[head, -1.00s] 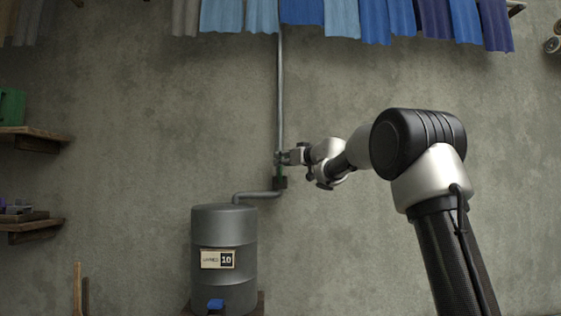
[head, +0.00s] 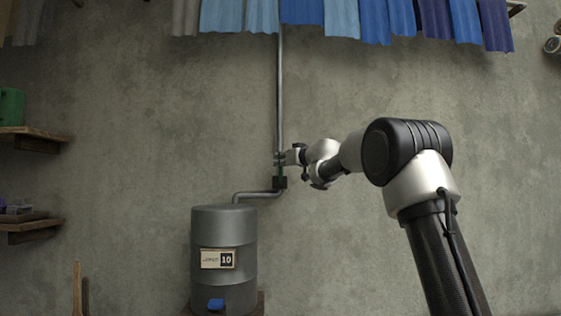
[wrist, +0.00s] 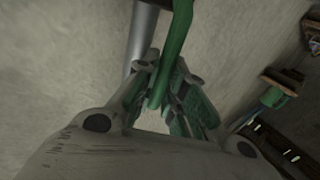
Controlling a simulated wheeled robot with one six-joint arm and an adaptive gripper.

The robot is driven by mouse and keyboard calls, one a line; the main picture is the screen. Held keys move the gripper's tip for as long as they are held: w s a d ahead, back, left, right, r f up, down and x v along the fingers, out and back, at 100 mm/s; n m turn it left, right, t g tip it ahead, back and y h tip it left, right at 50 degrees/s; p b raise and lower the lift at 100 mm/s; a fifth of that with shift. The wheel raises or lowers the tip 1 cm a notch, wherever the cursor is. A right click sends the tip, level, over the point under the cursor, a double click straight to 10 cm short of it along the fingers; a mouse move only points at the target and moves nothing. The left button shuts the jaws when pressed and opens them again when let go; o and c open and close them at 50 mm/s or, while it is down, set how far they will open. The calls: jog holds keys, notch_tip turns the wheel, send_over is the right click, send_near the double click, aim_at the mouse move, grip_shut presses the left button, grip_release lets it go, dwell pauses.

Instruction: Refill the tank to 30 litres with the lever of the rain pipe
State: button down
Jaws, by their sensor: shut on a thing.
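The grey tank (head: 223,226) stands at the lower middle in the head view. Its label (head: 217,259) shows the number 10. The rain pipe (head: 280,95) runs down the wall and bends over to the tank's top. My gripper (head: 281,159) is at the pipe, just above the dark valve (head: 280,183). In the wrist view my gripper (wrist: 162,88) is shut on the green lever (wrist: 179,38), which lies between its fingers. In the head view the lever is mostly hidden by the gripper.
A blue tap (head: 215,304) is low on the tank's front. Blue and grey cloths (head: 345,18) hang along the top. Wooden shelves (head: 30,133) with small things are on the left wall. The wall around the pipe is clear.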

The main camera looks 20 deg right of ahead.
jog(key=s+d+f+m+t+h, duration=0.1)
jog(key=d+f+m+t+h, duration=0.2)
jog(key=m, duration=0.7)
jog(key=d+f+m+t+h, duration=0.4)
jog(key=d+m+t+h, duration=0.1)
jog(key=m, duration=0.6)
jog(key=shift+s+d+h, duration=0.15)
jog(key=shift+s+h, duration=0.2)
jog(key=shift+h, duration=0.15)
jog(key=shift+f, duration=0.15)
jog(key=c, duration=1.5)
grip_release()
jog(key=shift+o, duration=0.2)
